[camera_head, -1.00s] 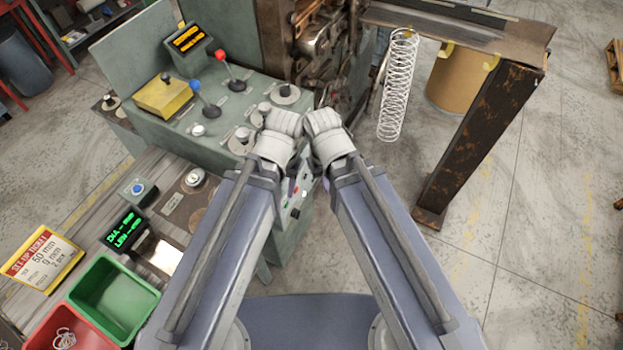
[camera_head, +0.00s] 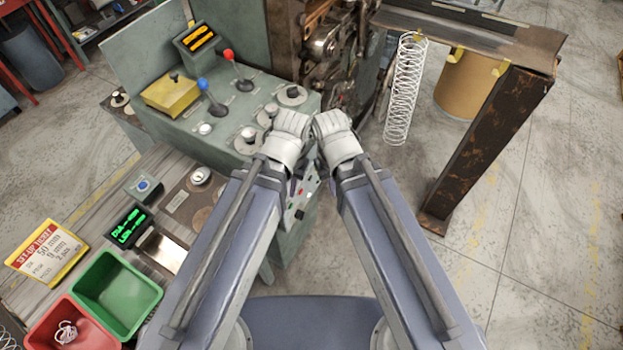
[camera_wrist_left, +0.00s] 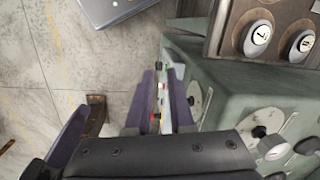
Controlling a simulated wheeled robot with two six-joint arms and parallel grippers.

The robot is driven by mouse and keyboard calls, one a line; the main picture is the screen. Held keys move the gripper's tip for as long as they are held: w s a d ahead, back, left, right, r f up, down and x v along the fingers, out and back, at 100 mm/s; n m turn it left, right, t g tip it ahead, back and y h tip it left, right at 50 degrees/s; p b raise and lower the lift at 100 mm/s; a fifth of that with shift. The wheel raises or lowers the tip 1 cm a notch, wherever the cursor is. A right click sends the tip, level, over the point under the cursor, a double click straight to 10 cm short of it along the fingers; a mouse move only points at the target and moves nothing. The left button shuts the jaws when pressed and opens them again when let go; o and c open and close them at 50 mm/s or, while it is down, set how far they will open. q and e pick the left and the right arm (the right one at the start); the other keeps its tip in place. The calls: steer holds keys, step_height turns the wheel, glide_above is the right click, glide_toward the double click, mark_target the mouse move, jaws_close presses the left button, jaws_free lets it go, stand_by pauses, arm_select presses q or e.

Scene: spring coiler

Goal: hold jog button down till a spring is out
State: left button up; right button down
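The green coiler's front panel (camera_head: 301,199) carries small red, white and dark buttons, partly covered by my forearms. I cannot read which is the jog button. The panel also shows in the left wrist view (camera_wrist_left: 170,96), between my left gripper's fingers. My left gripper (camera_wrist_left: 160,100) is open, its two purple fingers apart and empty, pointing toward that panel; I cannot tell contact. My right gripper is mostly hidden beyond its wrist (camera_head: 336,135); a purple part at left in the wrist view may be its finger. A long wire spring (camera_head: 404,90) hangs beside the rusty stand.
The console has a blue lever (camera_head: 203,84), a red lever (camera_head: 229,55) and several knobs. A rusty stand leg (camera_head: 487,145) is at right. A green bin (camera_head: 116,293), a red bin (camera_head: 67,332) holding coiled wire and a setup ticket (camera_head: 46,252) are at lower left.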

arm_select(q)
jaws_close()
stand_by(1.3)
